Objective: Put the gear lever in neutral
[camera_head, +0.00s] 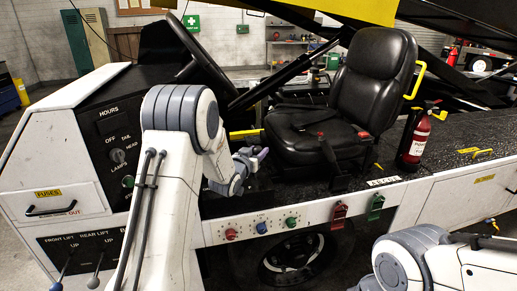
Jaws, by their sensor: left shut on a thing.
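My left gripper (254,160) reaches in beside the front of the black seat (375,75), over the dark cab floor. It is shut on what appears to be the gear lever, which is mostly hidden by the fingers. I cannot make out the lever's position or any gear markings. A yellow handle (245,133) sits just behind the gripper, to the left of the seat. My right arm shows at the bottom right, but its gripper is not in view.
The steering wheel (200,55) and dash console (112,140) stand left of the gripper. A red fire extinguisher (414,137) stands right of the seat. Colored buttons (261,228) line the side sill below. Front lift and rear lift levers (66,265) are at lower left.

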